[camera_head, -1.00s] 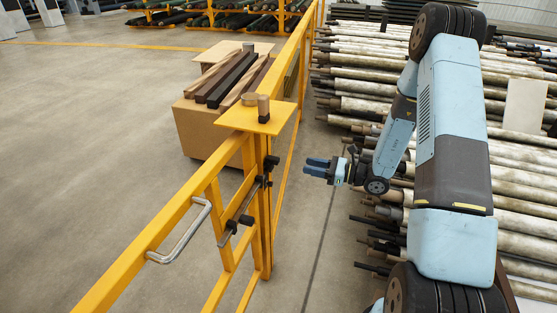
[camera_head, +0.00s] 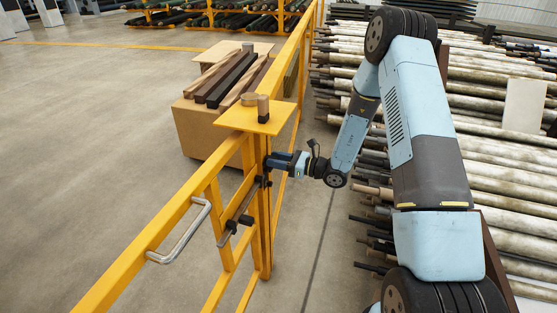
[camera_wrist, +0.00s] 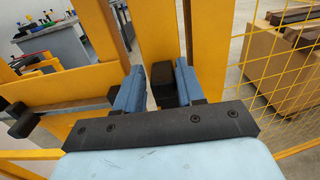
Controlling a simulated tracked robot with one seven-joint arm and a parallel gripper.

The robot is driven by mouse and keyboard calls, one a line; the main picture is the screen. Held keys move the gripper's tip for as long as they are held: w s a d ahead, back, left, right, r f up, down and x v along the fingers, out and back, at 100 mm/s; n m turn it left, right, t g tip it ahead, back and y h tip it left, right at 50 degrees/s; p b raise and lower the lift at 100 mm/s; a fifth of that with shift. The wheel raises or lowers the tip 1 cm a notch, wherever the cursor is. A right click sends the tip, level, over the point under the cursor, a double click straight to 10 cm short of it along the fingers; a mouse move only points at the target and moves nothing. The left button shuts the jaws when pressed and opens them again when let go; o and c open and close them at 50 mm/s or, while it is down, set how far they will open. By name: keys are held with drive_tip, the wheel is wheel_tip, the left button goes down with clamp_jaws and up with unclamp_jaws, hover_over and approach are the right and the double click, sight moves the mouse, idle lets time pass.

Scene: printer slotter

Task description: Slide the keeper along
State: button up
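My gripper (camera_head: 272,160) reaches from the right to the yellow gate post, just under the square yellow plate. In the wrist view its two blue fingers (camera_wrist: 158,75) are apart, one on each side of a small black block on the post (camera_wrist: 163,88), which I take to be the keeper. The block sits between the fingers with little gap; I cannot tell whether they touch it. In the head view the gripper hides most of this block. A grey bolt rod (camera_head: 241,203) with black fittings runs along the gate, lower left; it also shows in the wrist view (camera_wrist: 75,108).
The yellow plate (camera_head: 258,119) with small cylinders on it overhangs the gripper. A bent metal handle (camera_head: 182,232) is on the gate rail. A cardboard box (camera_head: 203,133) with bars stands behind. Racked pipes (camera_head: 510,180) fill the right side. Open floor lies left.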

drive_tip(key=shift+w+a, duration=0.2)
drive_tip(key=shift+a, duration=0.35)
drive_tip(key=shift+c, duration=0.4)
drive_tip(key=shift+s, duration=0.1)
clamp_jaws()
drive_tip(key=shift+f, duration=0.1)
